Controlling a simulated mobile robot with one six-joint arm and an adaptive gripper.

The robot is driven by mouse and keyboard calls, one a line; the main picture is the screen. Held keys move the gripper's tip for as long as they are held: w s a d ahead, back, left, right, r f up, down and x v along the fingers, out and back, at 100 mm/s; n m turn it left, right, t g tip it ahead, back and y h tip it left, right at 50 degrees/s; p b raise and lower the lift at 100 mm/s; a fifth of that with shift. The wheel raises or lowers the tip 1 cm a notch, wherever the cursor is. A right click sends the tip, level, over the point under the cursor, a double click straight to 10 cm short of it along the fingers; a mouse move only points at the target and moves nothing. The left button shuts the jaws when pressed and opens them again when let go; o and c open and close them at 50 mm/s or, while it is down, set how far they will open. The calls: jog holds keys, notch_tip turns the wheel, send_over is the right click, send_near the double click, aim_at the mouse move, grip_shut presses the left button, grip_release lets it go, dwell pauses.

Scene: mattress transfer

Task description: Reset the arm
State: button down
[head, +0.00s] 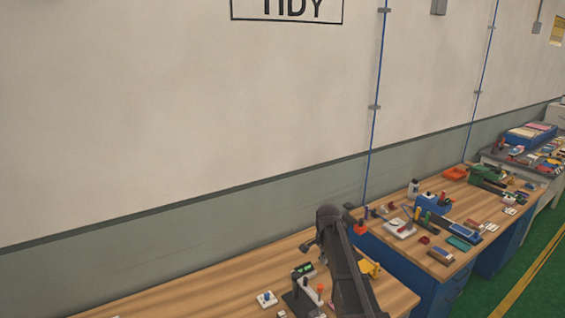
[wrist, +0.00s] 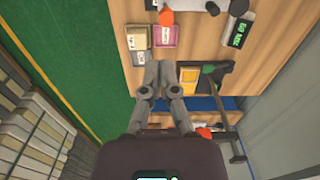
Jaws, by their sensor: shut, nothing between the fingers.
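My gripper (wrist: 158,66) shows in the wrist view with its two grey fingers together, shut and empty. It is above the edge of a wooden workbench (wrist: 195,45), with the yellow and pink boxes just beyond the fingertips. In the head view my dark arm (head: 340,255) rises over the near wooden bench (head: 210,290). I cannot make out the gripper's fingers there.
In the wrist view, a yellow box (wrist: 137,38), a pink box (wrist: 166,36) and a digital display (wrist: 240,31) lie on the bench. Green floor (wrist: 70,60) is at left. A second bench (head: 445,272) holds several tools in the head view.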

jog(key=s+f+n+b, duration=0.5)
jog(key=s+f+b, duration=0.2)
jog(key=s, duration=0.5)
jog(key=s+f+n+b, duration=0.6)
jog(key=s+f+b, duration=0.1)
jog(key=s, duration=0.6)
jog(key=shift+f, duration=0.35)
dwell(0.7)
